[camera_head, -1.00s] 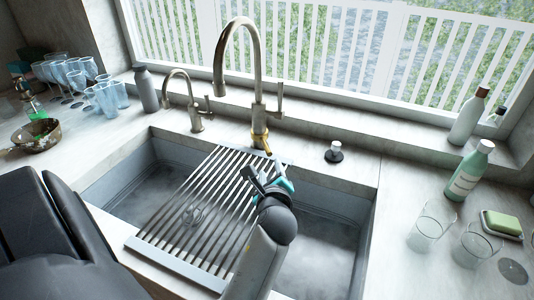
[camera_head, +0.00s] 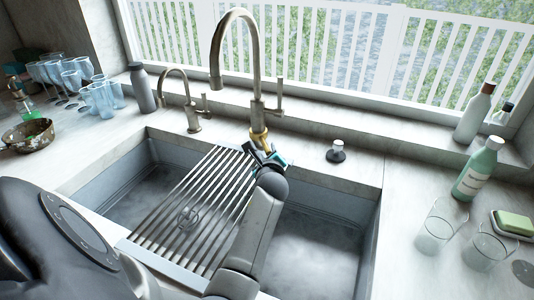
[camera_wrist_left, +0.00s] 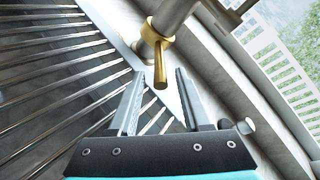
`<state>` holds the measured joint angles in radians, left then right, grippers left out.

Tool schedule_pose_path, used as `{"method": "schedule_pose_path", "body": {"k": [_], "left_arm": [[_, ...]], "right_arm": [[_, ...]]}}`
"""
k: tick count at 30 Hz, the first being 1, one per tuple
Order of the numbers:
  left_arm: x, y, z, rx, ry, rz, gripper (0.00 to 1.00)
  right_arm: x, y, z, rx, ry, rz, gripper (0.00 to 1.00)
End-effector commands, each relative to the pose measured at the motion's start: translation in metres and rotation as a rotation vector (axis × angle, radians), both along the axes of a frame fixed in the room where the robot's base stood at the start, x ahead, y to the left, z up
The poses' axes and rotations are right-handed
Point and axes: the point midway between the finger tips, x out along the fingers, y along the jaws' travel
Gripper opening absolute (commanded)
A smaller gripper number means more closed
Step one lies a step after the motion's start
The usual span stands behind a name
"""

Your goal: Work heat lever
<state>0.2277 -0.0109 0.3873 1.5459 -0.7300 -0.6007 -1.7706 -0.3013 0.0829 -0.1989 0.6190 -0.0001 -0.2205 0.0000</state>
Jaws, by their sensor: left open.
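The heat lever is a short brass lever (camera_wrist_left: 160,68) on a brass collar at the foot of the tall faucet (camera_head: 258,100). In the head view the brass collar (camera_head: 258,136) shows just behind my left gripper (camera_head: 264,156), which partly hides the lever. In the left wrist view my left gripper (camera_wrist_left: 157,88) is open, its two fingers pointing at the faucet foot. The lever's lower end appears between the fingertips, one finger on each side. I cannot tell whether either finger touches it. My right gripper is not in view.
A slatted drying rack (camera_head: 195,210) lies across the sink (camera_head: 315,245) beneath my arm. A smaller faucet (camera_head: 192,110) stands to the left, and a black-and-white knob (camera_head: 336,152) to the right. Glasses and bottles stand farther out on both sides; the sill is behind.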

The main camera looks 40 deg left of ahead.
Motion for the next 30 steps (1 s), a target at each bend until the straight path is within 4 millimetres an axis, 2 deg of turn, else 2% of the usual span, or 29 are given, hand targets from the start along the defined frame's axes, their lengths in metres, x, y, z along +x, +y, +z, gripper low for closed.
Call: {"method": "schedule_pose_path", "body": {"k": [7,19,30], "left_arm": [[0.016,0.015,-0.007,0.001,0.0,0.001,0.48],[0.019,0.018,-0.008,0.0,-0.001,-0.001,0.48],[0.019,0.018,-0.008,0.0,0.0,0.0,0.07]], "right_arm": [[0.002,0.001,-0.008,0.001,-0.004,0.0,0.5],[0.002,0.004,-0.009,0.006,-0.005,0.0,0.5],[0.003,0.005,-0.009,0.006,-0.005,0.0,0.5]]}}
